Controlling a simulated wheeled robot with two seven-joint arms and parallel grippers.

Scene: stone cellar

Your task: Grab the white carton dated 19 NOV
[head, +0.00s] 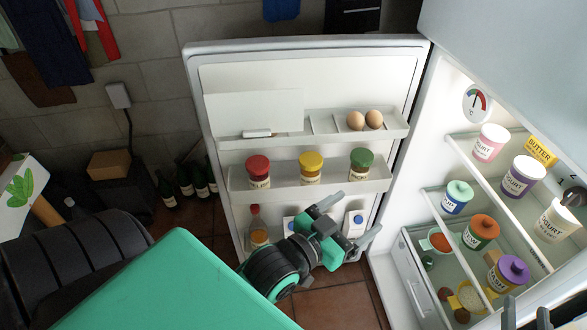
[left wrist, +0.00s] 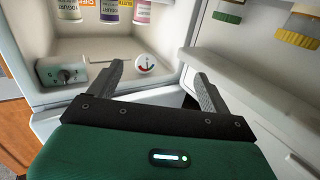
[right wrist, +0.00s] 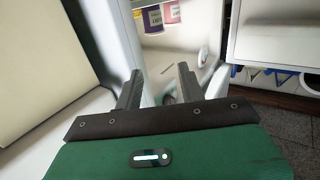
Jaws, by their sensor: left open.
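In the head view, two white cartons with blue caps show in the lowest rack of the open fridge door. One carton (head: 355,219) is on the right and the other (head: 289,226) is on the left, partly behind my gripper. I cannot read a date on either. My left gripper (head: 358,213) is open in front of this rack, its fingers near the right carton in the picture. In the left wrist view no carton shows between its fingers (left wrist: 160,82). My right gripper (head: 526,312) is open and empty at the lower right; its fingers also show in the right wrist view (right wrist: 160,75).
Red (head: 258,171), yellow (head: 311,167) and green-lidded (head: 361,163) jars fill the middle door rack; eggs (head: 365,120) sit above. A sauce bottle (head: 257,230) stands left of the cartons. Fridge shelves at the right hold several tubs, such as a yogurt tub (head: 521,176).

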